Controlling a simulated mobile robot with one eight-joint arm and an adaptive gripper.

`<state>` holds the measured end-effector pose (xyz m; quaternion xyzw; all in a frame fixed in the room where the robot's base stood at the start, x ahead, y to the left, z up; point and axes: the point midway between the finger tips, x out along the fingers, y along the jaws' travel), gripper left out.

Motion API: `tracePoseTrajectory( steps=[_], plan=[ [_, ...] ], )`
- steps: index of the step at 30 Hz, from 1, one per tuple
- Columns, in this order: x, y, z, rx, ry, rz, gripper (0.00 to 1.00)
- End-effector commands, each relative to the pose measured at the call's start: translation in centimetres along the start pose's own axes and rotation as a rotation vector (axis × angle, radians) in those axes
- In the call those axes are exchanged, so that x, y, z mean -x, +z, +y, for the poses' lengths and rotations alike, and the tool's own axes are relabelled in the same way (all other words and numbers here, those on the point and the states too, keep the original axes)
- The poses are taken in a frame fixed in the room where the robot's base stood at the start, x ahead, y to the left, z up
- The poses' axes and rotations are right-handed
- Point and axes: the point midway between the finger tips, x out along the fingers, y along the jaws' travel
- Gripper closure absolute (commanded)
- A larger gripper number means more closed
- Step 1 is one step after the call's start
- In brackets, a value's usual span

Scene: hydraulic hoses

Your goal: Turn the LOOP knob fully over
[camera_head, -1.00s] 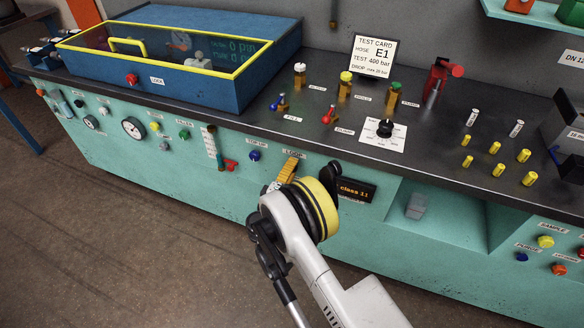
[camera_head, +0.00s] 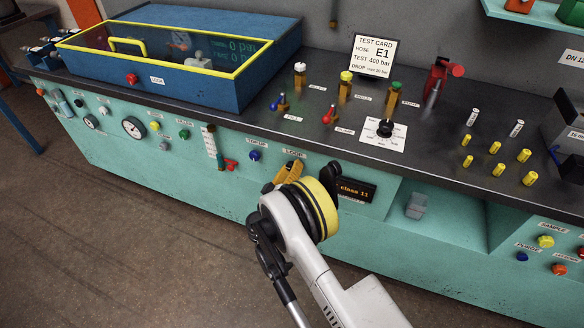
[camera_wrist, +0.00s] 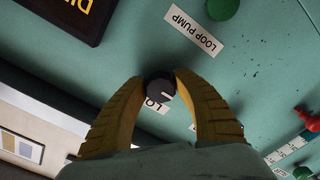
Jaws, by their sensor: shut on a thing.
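The LOOP knob (camera_wrist: 160,85) is a small round black knob with a short white mark on its face. It stands on the teal panel between the two yellow-brown fingers of my gripper (camera_wrist: 161,80), which are shut on its sides. A white label (camera_wrist: 154,104) beside the knob shows only "LO"; a finger covers the rest. In the head view the LOOP label (camera_head: 294,153) is just above my gripper (camera_head: 290,168) on the bench front, and the knob itself is hidden there by my gripper and wrist.
In the wrist view, a LOOP PUMP label (camera_wrist: 193,32) and a green button (camera_wrist: 223,8) sit near the knob, with a dark display (camera_wrist: 75,16) at upper left. In the head view, the TOP-UP blue knob (camera_head: 254,155) and a red lever (camera_head: 230,166) are to the left.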

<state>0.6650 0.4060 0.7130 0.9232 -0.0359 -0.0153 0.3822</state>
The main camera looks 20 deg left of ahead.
Motion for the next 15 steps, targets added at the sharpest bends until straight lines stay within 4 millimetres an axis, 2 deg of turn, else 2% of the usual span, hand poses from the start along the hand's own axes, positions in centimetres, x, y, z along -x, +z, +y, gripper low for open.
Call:
tracePoseTrajectory(
  steps=[14,15],
  plan=[
    [-0.08,-0.07,0.08,-0.014,0.001,0.001,0.95],
    [-0.08,-0.07,0.08,-0.014,0.001,0.001,0.62]
  ],
)
